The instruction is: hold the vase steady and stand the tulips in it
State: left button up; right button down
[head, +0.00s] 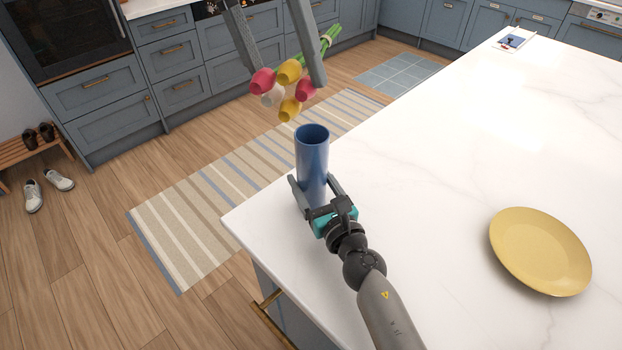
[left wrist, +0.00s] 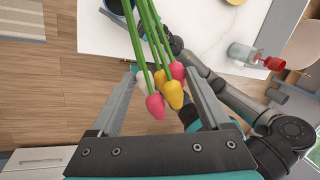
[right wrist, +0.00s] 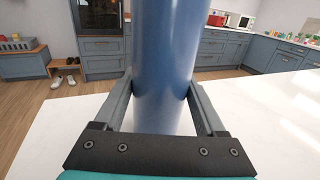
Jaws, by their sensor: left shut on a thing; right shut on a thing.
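The blue cylindrical vase (head: 312,160) stands upright at the counter's near left corner, its mouth open and dark inside. My right gripper (head: 314,184) is shut around its lower part; the right wrist view shows the vase (right wrist: 165,70) between both fingers. My left gripper (head: 292,82) is above and beyond the vase in the head view, shut on the tulips. Their pink, yellow and white heads (head: 290,72) show between its fingers, with green stems (head: 328,40) slanting to the upper right. In the left wrist view the stems (left wrist: 150,35) run away from the gripper, beside the vase's rim.
A yellow plate (head: 540,252) lies on the white counter (head: 430,170), right of my right arm. The counter between them is clear. The counter's left edge is close to the vase. A striped rug (head: 200,205) lies on the floor beyond that edge.

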pick_arm(q)
notch_tip(320, 180, down, 11)
jog(key=shift+r, duration=0.15)
dwell(1.0)
jog(key=o, duration=1.3)
jog(key=v, duration=1.2)
